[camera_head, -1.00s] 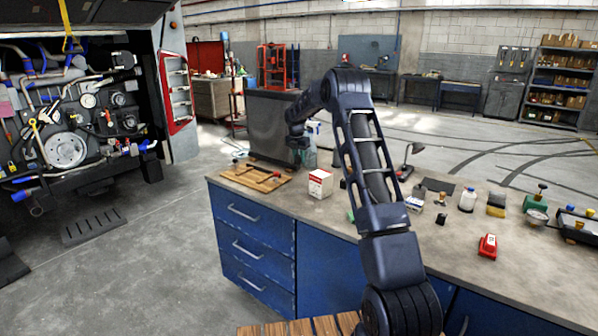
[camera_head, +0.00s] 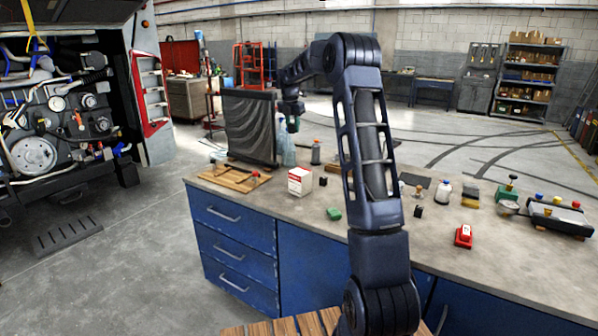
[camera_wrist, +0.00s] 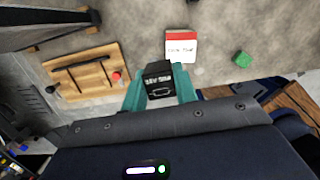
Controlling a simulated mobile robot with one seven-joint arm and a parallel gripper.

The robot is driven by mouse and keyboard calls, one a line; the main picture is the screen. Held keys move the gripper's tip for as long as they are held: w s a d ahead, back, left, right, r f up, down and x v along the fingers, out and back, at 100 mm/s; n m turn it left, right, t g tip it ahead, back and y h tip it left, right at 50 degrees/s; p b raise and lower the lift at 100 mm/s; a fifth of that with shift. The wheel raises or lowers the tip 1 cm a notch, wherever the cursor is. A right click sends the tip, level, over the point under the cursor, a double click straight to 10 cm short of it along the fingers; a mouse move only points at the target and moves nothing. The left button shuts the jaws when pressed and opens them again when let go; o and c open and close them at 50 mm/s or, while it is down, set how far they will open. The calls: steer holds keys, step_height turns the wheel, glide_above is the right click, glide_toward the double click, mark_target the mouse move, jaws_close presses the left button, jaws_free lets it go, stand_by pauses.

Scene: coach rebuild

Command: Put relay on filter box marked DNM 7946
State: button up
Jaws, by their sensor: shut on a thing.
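My gripper (camera_wrist: 160,92) has teal fingers and is shut on a black relay (camera_wrist: 158,80) with pale lettering, seen in the wrist view. In the head view my gripper (camera_head: 293,124) hangs above the back of the bench, beyond the filter box. The filter box (camera_head: 300,182) is white and red and stands upright on the bench. It also shows in the wrist view (camera_wrist: 181,48), just above and right of the relay, apart from it. Its label is too small to read surely. The relay cannot be made out in the head view.
Bottles (camera_head: 316,152) stand behind the box. A green block (camera_head: 334,213) and a small black block (camera_head: 323,181) are nearby.

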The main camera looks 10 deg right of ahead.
mark_target(301, 171)
steer(key=s+d+r, duration=0.2)
steer(key=s+r, duration=0.1)
steer(key=s, duration=0.1)
steer(key=f, duration=1.9)
steer(key=shift+d+f, duration=0.2)
steer(key=shift+f, duration=0.2)
steer(key=shift+f, duration=0.15)
steer(key=o, duration=1)
steer(key=shift+c, duration=0.2)
